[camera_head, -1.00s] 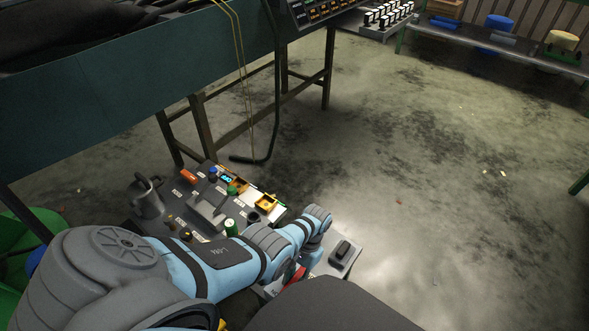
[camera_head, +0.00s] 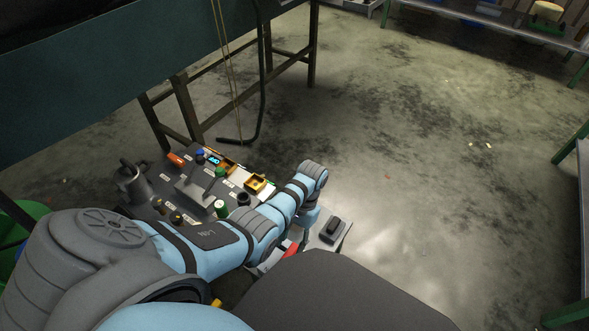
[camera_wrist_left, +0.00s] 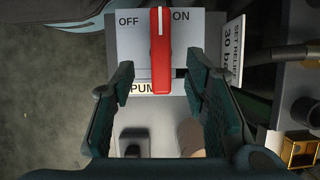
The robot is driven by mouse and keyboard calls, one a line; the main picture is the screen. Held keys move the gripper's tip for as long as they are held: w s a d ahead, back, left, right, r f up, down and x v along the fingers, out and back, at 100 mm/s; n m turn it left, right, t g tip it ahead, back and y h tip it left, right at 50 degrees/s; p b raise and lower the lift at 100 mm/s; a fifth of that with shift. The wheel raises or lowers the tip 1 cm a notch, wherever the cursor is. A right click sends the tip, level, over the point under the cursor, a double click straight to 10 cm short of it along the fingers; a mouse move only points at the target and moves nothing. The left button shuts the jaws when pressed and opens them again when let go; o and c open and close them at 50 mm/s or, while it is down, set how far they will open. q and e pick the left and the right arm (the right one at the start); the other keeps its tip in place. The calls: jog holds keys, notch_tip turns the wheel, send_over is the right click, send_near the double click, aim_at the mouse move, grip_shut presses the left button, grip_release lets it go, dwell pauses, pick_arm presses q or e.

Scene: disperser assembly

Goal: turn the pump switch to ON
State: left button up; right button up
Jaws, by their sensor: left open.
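The pump switch is a red lever (camera_wrist_left: 160,60) with a white stripe on a grey panel (camera_wrist_left: 135,45). It stands upright in the left wrist view, between the printed words OFF on the left and ON on the right. A label starting "PUM" shows below, partly covered. My left gripper (camera_wrist_left: 160,77) is open, with one dark green finger on each side of the lever and a visible gap to each. In the head view a bit of red (camera_head: 291,249) shows beside my left wrist; my arm hides most of the switch. My right gripper is not in view.
A workstation with several small items (camera_head: 205,185) lies left of my wrist. A metal jug (camera_head: 132,183) stands at its left end. A black block (camera_head: 333,230) sits on the grey panel at right. A "SET RELIEF" sign (camera_wrist_left: 232,50) is close right of my gripper. The floor beyond is clear.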

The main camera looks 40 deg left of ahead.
pick_arm(q)
jog(key=v, duration=0.6)
jog(key=shift+f, duration=0.15)
